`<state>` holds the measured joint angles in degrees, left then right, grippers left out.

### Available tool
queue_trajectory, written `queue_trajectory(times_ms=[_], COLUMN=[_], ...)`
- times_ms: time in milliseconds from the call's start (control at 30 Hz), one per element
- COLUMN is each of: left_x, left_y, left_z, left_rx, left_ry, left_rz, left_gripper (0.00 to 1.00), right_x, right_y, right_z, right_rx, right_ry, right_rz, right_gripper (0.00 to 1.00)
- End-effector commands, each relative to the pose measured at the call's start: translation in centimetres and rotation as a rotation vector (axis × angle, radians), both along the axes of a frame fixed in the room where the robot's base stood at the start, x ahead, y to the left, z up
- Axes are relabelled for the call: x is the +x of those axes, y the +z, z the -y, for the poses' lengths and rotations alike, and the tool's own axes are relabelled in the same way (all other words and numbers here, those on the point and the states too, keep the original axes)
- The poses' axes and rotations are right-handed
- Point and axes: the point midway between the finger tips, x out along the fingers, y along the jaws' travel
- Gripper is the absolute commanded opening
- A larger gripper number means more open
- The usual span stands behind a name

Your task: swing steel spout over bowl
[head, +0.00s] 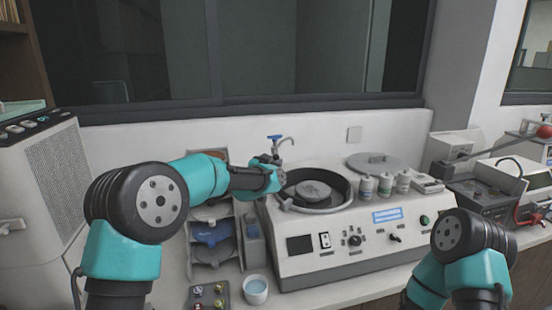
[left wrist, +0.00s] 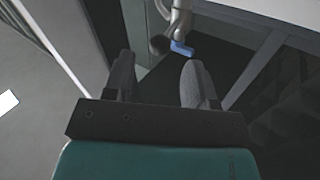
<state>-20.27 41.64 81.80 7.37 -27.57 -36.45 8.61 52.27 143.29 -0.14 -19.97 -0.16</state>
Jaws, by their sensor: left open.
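The steel spout (head: 287,142) rises behind the grinder's left side, with a blue lever (head: 274,137) on it. In the left wrist view the spout (left wrist: 181,18) and its blue lever (left wrist: 182,48) show just beyond the fingertips. The round, dark-walled bowl (head: 345,188) sits in the machine's top, with a grey disc inside. My left gripper (head: 274,176) is at the bowl's left edge, below the spout in the picture. In the left wrist view the left gripper (left wrist: 160,68) has its fingers apart, with nothing between them. My right gripper is out of view.
The machine's front panel (head: 350,240) faces me. Several small bottles (head: 384,184) and a grey lid (head: 374,162) are right of the bowl. A cup (head: 255,290) and stacked trays (head: 212,234) stand left. A grey cabinet (head: 55,175) is farther left.

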Motion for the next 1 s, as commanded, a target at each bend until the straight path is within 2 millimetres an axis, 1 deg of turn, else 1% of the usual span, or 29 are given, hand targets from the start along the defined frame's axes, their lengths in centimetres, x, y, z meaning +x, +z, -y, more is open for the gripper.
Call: queue_trajectory(times_ms=[33, 200, 400, 600, 833, 867, 1000], left_x=[0.7, 2.7, 4.3, 4.9, 4.9, 4.9, 4.9], left_y=[0.0, 0.0, -0.1, 0.0, 0.0, 0.0, 0.0], left_z=[0.2, 0.8, 1.4, 1.6, 1.6, 1.6, 1.6], left_rx=[0.000, -0.002, -0.001, -0.001, -0.001, -0.001, -0.001], left_ry=[0.001, 0.001, 0.001, 0.001, 0.001, 0.001, 0.001], left_rz=[0.001, 0.001, 0.000, 0.000, 0.000, 0.000, 0.000], left_gripper=[0.51, 0.51, 0.51, 0.51, 0.51, 0.49, 0.36], right_x=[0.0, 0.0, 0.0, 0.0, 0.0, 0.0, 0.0], right_y=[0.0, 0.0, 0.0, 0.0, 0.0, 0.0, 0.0], right_z=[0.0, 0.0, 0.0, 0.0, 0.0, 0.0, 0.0], right_rx=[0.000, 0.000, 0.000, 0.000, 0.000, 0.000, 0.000], right_ry=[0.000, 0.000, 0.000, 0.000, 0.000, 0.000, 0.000], right_rz=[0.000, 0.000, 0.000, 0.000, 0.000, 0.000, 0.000], right_gripper=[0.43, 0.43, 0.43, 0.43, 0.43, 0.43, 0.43])
